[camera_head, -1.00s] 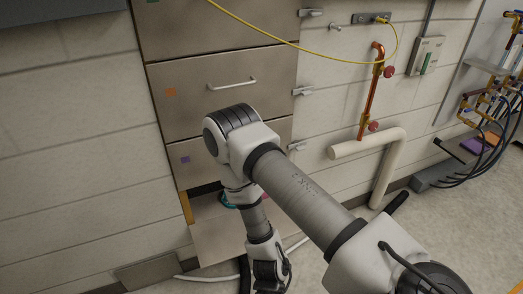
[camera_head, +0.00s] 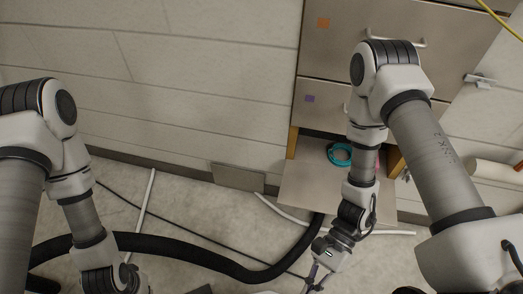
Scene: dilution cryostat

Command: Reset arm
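My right arm comes in from the right, and its wrist hangs down in front of the cabinet. My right gripper (camera_head: 316,277) points down near the bottom edge, with its fingertips cut off or too small to read. My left arm comes in from the left with its wrist pointing down. The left gripper is below the picture's bottom edge, out of sight. A teal ring-shaped item (camera_head: 340,154) lies in that drawer, partly hidden by my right arm.
A thick black hose (camera_head: 215,260) runs across the floor between my arms, with thinner white and black cables. A floor-level panel (camera_head: 237,178) sits against the block wall. The upper drawers are closed.

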